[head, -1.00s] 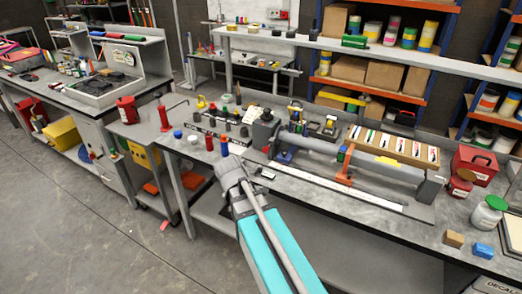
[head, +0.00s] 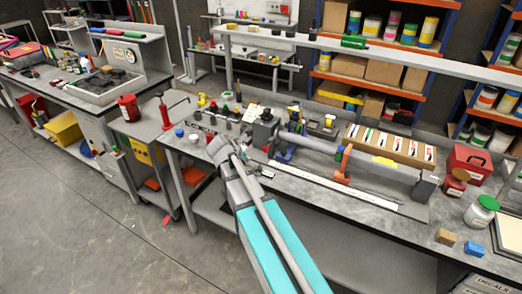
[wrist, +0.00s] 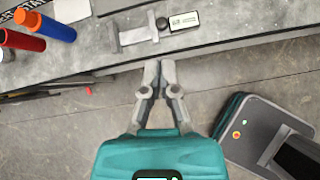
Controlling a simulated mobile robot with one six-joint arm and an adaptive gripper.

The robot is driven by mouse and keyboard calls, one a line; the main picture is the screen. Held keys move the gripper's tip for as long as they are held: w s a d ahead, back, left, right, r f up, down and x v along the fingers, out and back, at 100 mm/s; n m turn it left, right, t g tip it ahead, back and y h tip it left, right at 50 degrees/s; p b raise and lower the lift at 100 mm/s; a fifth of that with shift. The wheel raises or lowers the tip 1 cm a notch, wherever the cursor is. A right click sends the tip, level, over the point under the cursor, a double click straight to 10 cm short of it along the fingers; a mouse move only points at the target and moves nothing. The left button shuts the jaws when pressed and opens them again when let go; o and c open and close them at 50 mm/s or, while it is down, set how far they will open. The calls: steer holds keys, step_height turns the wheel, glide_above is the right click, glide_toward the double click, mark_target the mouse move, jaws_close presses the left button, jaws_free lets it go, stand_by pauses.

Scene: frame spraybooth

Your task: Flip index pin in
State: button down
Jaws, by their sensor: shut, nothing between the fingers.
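In the head view a long grey tube fixture (head: 385,170) lies along the bench, with a dark grey block (head: 264,130) at its left end, a blue part (head: 284,152) beside it and an orange-red clamp (head: 343,165) farther right. I cannot make out the index pin for certain. In the wrist view my gripper (wrist: 160,65) is shut and empty, its tips near the bench's front edge. Past the tips lies a small grey slide piece with a black knob and a white label (wrist: 184,20). In the head view my arm hides the bench around the gripper.
A white strip (head: 335,186) lies in front of the tube. A case of coloured strips (head: 392,146) stands behind it.

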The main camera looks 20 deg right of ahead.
mark_target(266, 148)
steer(key=shift+w+d+r+n, duration=0.2)
steer(key=shift+w+r+n, duration=0.4)
steer(key=shift+n, duration=0.3)
steer(key=shift+d+f, duration=0.1)
steer(key=shift+f, duration=0.1)
steer(key=b+x, duration=0.2)
steer(key=x, duration=0.1)
steer(key=w+d+r+b+x, duration=0.1)
steer(key=b+x, duration=0.1)
steer(key=x, duration=0.2)
steer(key=b+x, duration=0.2)
steer(key=x, duration=0.2)
steer(key=shift+w+d+r, duration=0.2)
steer(key=shift+w+d, duration=0.4)
steer(key=shift+d, duration=0.2)
